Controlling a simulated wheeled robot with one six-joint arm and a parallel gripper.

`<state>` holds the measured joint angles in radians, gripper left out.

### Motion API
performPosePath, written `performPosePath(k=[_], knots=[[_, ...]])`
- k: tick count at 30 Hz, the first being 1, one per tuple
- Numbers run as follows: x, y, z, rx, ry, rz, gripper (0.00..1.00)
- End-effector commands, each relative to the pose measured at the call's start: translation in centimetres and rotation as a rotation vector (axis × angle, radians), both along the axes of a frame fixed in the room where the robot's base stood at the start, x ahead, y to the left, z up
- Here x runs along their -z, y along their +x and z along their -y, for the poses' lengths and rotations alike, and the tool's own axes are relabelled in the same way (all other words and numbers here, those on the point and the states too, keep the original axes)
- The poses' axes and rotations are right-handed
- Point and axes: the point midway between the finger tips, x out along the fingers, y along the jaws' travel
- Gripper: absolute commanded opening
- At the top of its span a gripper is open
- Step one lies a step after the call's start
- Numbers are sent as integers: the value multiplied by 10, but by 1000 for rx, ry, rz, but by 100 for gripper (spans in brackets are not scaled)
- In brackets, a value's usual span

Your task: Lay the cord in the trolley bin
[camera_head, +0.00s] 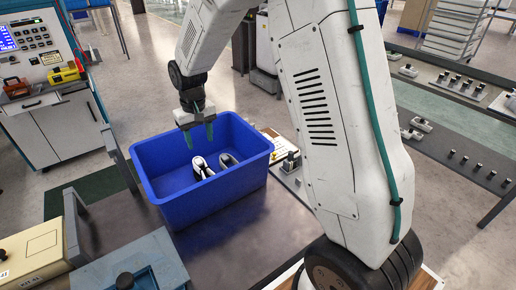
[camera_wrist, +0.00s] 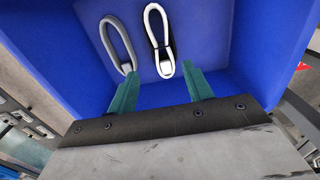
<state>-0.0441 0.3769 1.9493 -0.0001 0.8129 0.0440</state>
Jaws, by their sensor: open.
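The blue bin (camera_head: 222,188) stands on a dark table top. Inside it lie two looped, cord-like things, side by side on its floor: a white one with a black part (camera_head: 201,168) and a grey one (camera_head: 227,160). In the wrist view the white loop (camera_wrist: 168,68) is at the centre and the grey loop (camera_wrist: 124,68) is to its left. My gripper (camera_head: 199,134) hangs over the bin, fingers pointing down. Its green fingers (camera_wrist: 162,90) are wide apart with nothing between them. The fingertips are above the two loops and appear apart from them.
A cabinet with a control panel (camera_head: 58,115) stands at the far left, with red and yellow tools on it. A blue-grey box (camera_head: 140,268) and a beige case (camera_head: 35,255) are at the front left. Flat boards with small metal parts lie right of the bin.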

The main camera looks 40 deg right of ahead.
Motion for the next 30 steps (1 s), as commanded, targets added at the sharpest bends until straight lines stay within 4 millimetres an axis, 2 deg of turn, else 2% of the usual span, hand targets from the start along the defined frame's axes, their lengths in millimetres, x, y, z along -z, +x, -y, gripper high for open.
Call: performPosePath(k=[5,9,15,19,24,27,30], knots=[[-60,-45,6,1,1,27,51],[-109,-102,11,2,0,46,51],[-154,-189,18,1,0,70,51],[-169,-247,21,1,-1,87,51],[-171,-311,23,3,-2,103,51],[-169,-334,24,3,-3,110,51],[-166,-348,25,2,-3,113,51]])
